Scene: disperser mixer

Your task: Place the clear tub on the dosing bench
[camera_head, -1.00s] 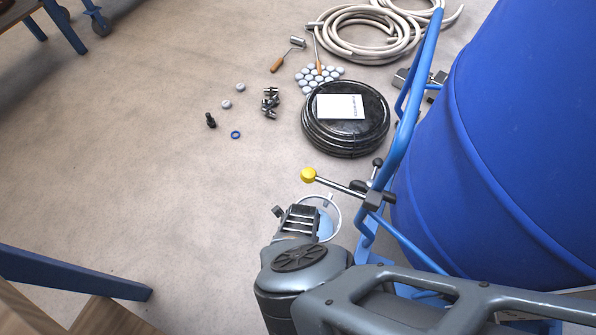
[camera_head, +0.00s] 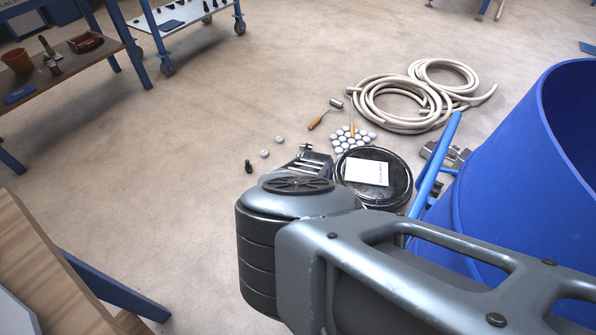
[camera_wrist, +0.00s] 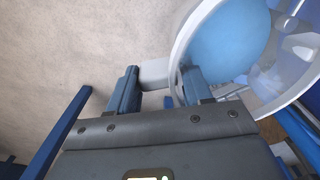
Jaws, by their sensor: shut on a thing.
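The clear tub (camera_wrist: 178,48) is a see-through round vessel with a pale rim, at the upper right of the wrist view. Blue shows through or inside it; I cannot tell which. My gripper (camera_wrist: 162,78) has its two blue-grey fingers on either side of a pale tab at the tub's side and is shut on it. The tub looks tilted in that view. Benches stand at the left, but I cannot tell which is the dosing bench.
A wooden-topped bench (camera_head: 78,68) at upper left holds a pot and tools. A wheeled table (camera_head: 180,14) stands behind it. A wooden edge (camera_head: 45,245) is near at lower left. A large blue drum (camera_head: 490,190) blocks the right. Hoses (camera_head: 400,105) lie beyond; the left floor is clear.

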